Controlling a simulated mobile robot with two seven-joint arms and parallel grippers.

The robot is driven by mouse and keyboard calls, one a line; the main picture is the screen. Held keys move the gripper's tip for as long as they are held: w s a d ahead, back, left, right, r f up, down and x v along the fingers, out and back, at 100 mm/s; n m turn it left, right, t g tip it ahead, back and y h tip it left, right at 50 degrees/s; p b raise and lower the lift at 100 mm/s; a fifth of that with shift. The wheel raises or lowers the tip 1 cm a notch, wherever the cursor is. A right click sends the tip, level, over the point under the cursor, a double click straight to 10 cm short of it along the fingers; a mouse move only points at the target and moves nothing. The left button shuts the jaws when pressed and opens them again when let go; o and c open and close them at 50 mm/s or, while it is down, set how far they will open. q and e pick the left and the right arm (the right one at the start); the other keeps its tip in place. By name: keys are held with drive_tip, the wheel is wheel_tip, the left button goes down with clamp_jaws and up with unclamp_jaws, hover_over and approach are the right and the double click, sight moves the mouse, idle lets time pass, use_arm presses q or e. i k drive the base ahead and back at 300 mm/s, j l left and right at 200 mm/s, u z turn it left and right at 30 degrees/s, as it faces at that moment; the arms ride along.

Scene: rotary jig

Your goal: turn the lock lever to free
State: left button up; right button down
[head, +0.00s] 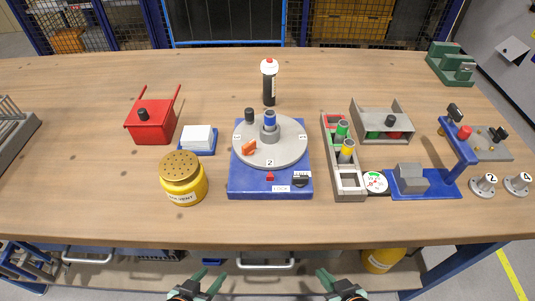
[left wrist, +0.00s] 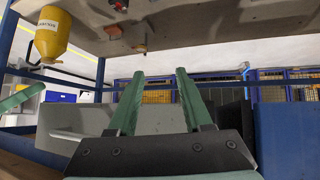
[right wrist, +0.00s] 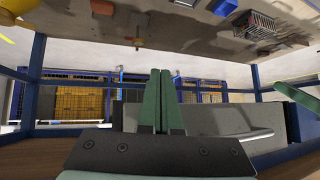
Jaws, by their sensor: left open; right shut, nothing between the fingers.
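The rotary jig is a blue base (head: 240,188) with a round grey turntable (head: 285,152) on top, numbered at its rim. A small black lever (head: 300,182) lies at the base's front right corner, beside a white label too small to read surely. A white LOCK label (head: 281,189) is left of it. A small red marker (head: 270,176) sits at the front middle. My left gripper (head: 208,283) is open and empty below the table's front edge; its spread fingers show in the left wrist view (left wrist: 160,100). My right gripper (head: 324,276) is shut and empty, also below the edge.
A yellow solvent tin (head: 183,184) stands left of the jig. A grey tray (head: 348,185) with coloured cylinders and a round dial (head: 375,182) are to the right. A black bottle with a white top (head: 269,85) stands behind. The table's front strip is clear.

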sight(299, 182)
drive_tip(key=k+j+u, duration=0.2)
drive_tip(key=k, duration=0.25)
drive_tip(key=k+j+u, duration=0.25)
drive_tip(key=i+j, duration=0.1)
drive_tip(key=i, duration=0.25)
